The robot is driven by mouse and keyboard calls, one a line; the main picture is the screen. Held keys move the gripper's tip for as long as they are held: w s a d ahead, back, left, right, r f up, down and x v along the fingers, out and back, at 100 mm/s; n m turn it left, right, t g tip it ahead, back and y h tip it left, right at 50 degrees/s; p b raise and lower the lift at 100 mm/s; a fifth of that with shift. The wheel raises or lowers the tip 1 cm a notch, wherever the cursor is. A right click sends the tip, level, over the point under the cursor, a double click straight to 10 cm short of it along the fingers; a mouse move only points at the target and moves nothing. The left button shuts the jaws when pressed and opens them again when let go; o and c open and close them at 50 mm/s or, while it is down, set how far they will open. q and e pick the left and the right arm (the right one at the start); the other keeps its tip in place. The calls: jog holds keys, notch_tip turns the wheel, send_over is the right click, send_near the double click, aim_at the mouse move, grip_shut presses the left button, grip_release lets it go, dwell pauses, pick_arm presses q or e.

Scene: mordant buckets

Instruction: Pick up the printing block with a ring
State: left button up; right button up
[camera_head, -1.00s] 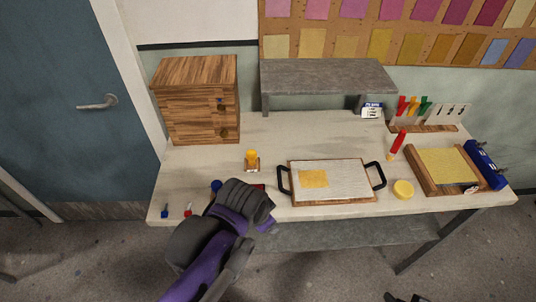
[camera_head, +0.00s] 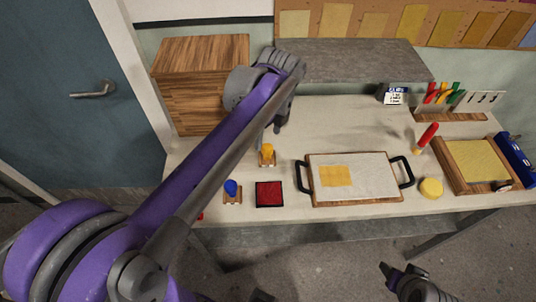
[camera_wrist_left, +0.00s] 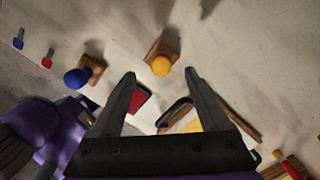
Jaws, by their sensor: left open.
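Two small wooden printing blocks stand on the table, one with a yellow knob (camera_head: 267,151) and one with a blue knob (camera_head: 232,188). No ring shows on either; their undersides are hidden. My left gripper (camera_head: 279,124) is open and empty above the table, behind the yellow-knobbed block in the head view. In the left wrist view, the yellow knob (camera_wrist_left: 161,66) appears between the fingertips (camera_wrist_left: 160,74), and the blue knob (camera_wrist_left: 76,78) is outside them to the left. My right gripper (camera_head: 388,272) is low in front of the table; its opening is unclear.
A red pad (camera_head: 269,194) lies beside the blue-knobbed block. A wooden tray (camera_head: 358,202) with black handles holds a pale sheet with a yellow patch. A wooden drawer cabinet (camera_head: 190,90) and a grey raised shelf (camera_head: 355,62) stand at the back. A yellow round piece (camera_head: 431,188) sits at right.

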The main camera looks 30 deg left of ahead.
aim_at(267, 146)
pick_arm(q)
jog(key=shift+w+a+f, duration=0.1)
jog(key=shift+f, duration=1.4)
jog(key=shift+w+a+f, duration=0.1)
jog(key=shift+f, duration=1.4)
grip_shut()
